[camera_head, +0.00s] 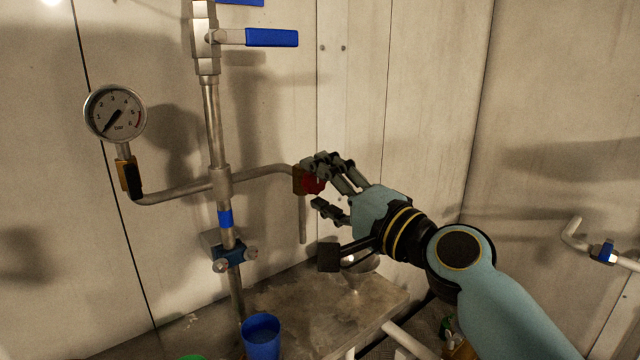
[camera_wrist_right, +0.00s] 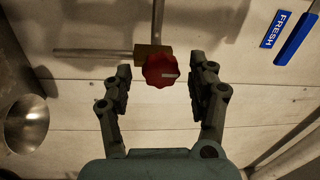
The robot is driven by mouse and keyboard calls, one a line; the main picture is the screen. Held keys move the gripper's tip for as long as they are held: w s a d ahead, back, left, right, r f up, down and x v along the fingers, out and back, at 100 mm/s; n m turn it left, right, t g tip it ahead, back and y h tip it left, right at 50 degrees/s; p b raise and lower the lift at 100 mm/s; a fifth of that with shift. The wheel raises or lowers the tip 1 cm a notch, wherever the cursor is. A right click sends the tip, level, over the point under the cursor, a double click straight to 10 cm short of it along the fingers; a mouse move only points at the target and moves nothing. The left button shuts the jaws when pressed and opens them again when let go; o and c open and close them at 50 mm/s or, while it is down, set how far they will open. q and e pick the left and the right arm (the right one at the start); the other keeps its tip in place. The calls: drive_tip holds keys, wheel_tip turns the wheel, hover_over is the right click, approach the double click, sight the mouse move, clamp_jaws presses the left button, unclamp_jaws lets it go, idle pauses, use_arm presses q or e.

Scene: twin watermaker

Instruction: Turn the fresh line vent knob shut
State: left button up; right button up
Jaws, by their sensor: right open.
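The red vent knob (camera_head: 313,183) sits on a brass fitting (camera_head: 299,180) at the right end of a thin side pipe, with a short spout pipe hanging below. In the right wrist view the red knob (camera_wrist_right: 161,70) has a pale mark on its face, pointing right. My right gripper (camera_head: 322,183) is open at the knob; in the right wrist view its fingers (camera_wrist_right: 161,85) stand on either side of the knob, with a visible gap on both sides. My left gripper is not in view.
A pressure gauge (camera_head: 115,113) stands at the left. A blue-handled valve (camera_head: 271,38) is above on the vertical pipe (camera_head: 211,110). A blue cup (camera_head: 261,338) and a metal funnel (camera_head: 358,278) are below. A blue FRESH label (camera_wrist_right: 276,29) shows in the wrist view.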

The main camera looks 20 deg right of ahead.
drive_tip(key=r+v, duration=0.1)
drive_tip(key=v, duration=1)
drive_tip(key=shift+f, duration=0.45)
drive_tip(key=shift+s, duration=0.1)
drive_tip(key=s+d+f+n+g+h+b, duration=0.1)
drive_tip(key=s+d+f+g+h, duration=0.1)
drive_tip(key=f, duration=1)
drive_tip(key=s+d+f+g+h, duration=0.1)
drive_tip(key=s+d+f+g, duration=0.15)
drive_tip(key=f, duration=1.05)
drive_tip(key=s+d+f+n+g+h+b, duration=0.1)
drive_tip(key=f+g+h, duration=0.15)
drive_tip(key=f, duration=0.95)
drive_tip(key=s+d+f+n+g, duration=0.2)
drive_tip(key=s+f+g, duration=0.1)
drive_tip(key=s+f, duration=0.7)
drive_tip(key=s+d+f+n+g+h, duration=0.1)
drive_tip(key=s+f+n+g, duration=0.2)
drive_tip(key=s+f, duration=0.4)
drive_tip(key=s+d+f+n+g+h, duration=0.1)
drive_tip(key=s+f+n+g, duration=0.3)
drive_tip(key=s, duration=1.4)
wheel_tip(320, 180, down, 3)
drive_tip(key=shift+s+d+f+n+b, duration=0.2)
drive_tip(key=shift+s+n+b, duration=0.15)
drive_tip(key=shift+n, duration=0.45)
